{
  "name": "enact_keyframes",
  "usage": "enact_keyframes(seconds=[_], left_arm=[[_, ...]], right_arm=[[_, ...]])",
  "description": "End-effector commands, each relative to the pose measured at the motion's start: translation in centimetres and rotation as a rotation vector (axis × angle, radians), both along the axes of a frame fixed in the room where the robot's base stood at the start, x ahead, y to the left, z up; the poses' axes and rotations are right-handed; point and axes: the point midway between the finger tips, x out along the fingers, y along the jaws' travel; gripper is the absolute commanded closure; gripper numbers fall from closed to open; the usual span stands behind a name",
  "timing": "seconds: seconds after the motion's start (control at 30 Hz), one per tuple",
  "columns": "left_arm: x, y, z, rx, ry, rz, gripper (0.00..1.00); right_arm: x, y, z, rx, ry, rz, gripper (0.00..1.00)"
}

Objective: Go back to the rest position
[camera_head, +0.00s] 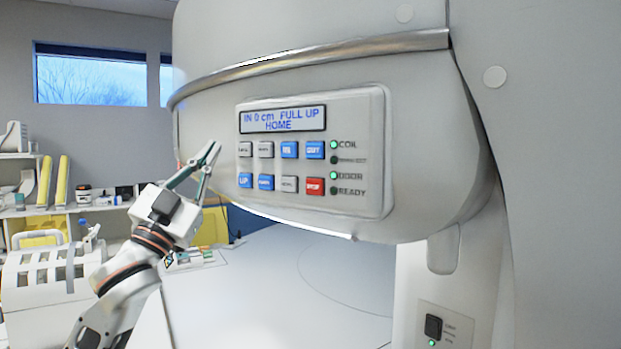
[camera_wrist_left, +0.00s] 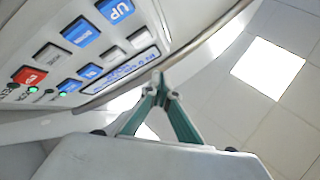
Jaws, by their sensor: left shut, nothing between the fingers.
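My left gripper (camera_head: 213,151) is shut and empty, just left of the control panel (camera_head: 378,160) on the magnet housing. Its green fingers also show in the left wrist view (camera_wrist_left: 160,80), tips together, with the panel (camera_wrist_left: 165,35) beyond them to the upper left. I cannot tell the exact gap between fingertips and panel. The panel display (camera_head: 283,119) reads "IN 0 cm FULL UP HOME". Below it are two rows of white, blue and red buttons. The COIL and DOOR lights are green. My right gripper is not in view.
The large magnet housing (camera_head: 440,120) fills the centre and right. A small dark switch (camera_head: 433,327) sits on the lower column. Shelves (camera_head: 75,209) with yellow pads and bottles stand at the left, above a grey-white ribbed unit (camera_head: 45,285). Windows (camera_head: 90,75) are behind.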

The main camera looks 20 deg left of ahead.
Motion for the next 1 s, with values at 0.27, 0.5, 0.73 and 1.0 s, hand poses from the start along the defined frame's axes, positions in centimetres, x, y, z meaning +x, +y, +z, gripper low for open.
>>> enact_keyframes(seconds=[0.27, 0.5, 0.73, 1.0], left_arm=[[2.3, -0.6, -4.8, -0.013, 0.087, -0.013, 1.00], [6.2, -2.9, -20.1, -0.051, 0.344, -0.044, 1.00], [6.0, -5.5, -35.9, -0.092, 0.597, -0.070, 1.00], [0.6, -9.2, -53.5, -0.146, 0.891, -0.096, 1.00]], right_arm=[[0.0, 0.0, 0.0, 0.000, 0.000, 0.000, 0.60], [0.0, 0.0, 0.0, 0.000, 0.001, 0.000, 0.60], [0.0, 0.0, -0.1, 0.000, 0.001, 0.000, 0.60], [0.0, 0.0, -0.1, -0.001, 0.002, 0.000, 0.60]])
